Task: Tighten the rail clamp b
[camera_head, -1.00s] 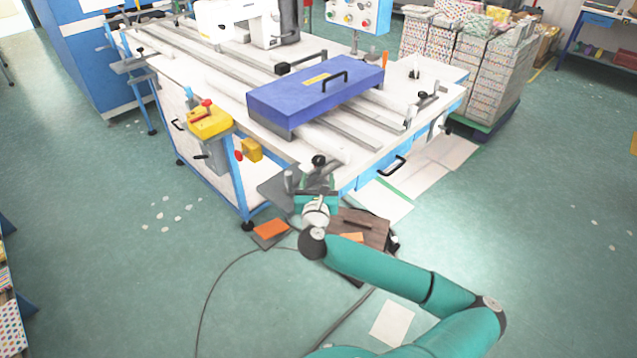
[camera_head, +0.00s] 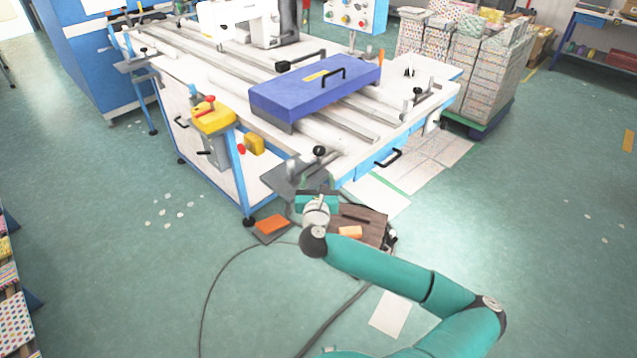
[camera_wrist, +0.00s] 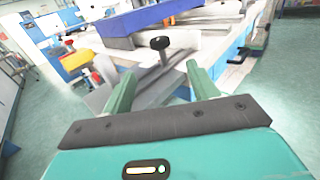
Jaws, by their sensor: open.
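A clamp with a round black knob (camera_head: 319,151) stands at the near corner of the white table (camera_head: 345,158). In the wrist view the knob (camera_wrist: 160,43) is on a thin upright stem, ahead of my gripper (camera_wrist: 161,71) and between the lines of its two green fingers. My gripper is open, with nothing between the fingertips. In the head view my gripper (camera_head: 314,180) is just below and in front of this clamp, and my wrist hides part of its fingers. A similar black-knobbed clamp (camera_head: 418,92) stands at the table's right side. No label shows which clamp is b.
A blue case (camera_head: 315,92) lies on the table rails behind the near knob. A yellow control box (camera_head: 213,117) is on the table's left side. A brown box (camera_head: 362,226) and an orange pedal (camera_head: 271,224) are on the floor below. Open floor lies left.

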